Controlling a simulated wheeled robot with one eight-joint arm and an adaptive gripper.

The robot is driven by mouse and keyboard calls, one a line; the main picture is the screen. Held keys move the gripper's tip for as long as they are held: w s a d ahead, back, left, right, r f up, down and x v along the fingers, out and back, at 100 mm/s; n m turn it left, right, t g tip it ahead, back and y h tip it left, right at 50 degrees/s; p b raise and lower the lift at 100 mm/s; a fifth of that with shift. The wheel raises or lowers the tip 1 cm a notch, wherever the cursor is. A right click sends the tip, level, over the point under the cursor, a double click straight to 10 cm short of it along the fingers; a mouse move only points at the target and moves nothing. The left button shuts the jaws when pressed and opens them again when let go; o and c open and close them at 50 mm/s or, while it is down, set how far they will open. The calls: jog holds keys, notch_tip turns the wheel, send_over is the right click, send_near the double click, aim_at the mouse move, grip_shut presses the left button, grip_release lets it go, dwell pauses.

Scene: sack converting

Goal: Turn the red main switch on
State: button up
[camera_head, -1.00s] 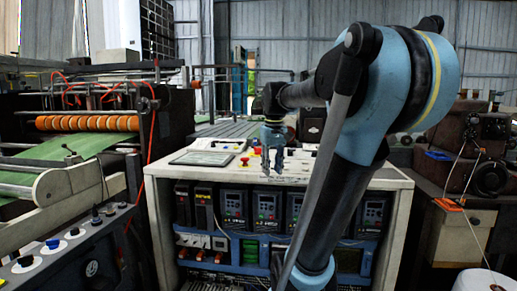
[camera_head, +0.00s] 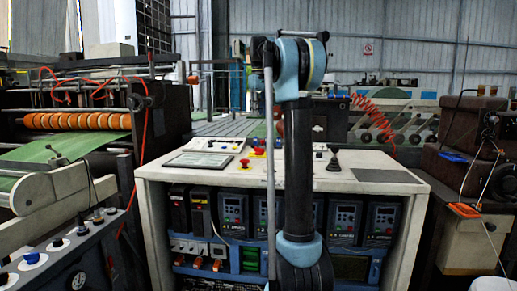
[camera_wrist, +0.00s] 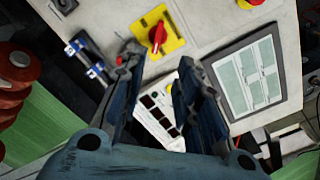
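The red main switch (camera_wrist: 157,36) is a red rotary knob on a yellow plate on the pale cabinet top in the wrist view. Its handle points down in that picture. In the head view the switch (camera_head: 258,152) is small, close to the left of my arm. My gripper (camera_wrist: 158,62) is open and empty, its two dark fingers spread wide. In the wrist view the switch appears just beyond the fingertips, roughly between them, and apart from them. The height gap cannot be told. My gripper is hidden behind my arm in the head view.
A red push button (camera_head: 244,162) sits beside the switch. A flat screen panel (camera_head: 200,160) and a button panel (camera_head: 212,145) lie left of it on the cabinet (camera_head: 375,187). A black joystick (camera_head: 333,162) stands to the right. A roller machine (camera_head: 75,122) stands at left.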

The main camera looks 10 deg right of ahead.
send_near(259, 151)
jog(key=f, duration=0.5)
jog(key=w+f, duration=0.1)
jog(key=f, duration=0.1)
jog(key=shift+d+f, duration=0.1)
jog(key=shift+f, duration=0.25)
jog(key=shift+c, duration=0.6)
grip_shut()
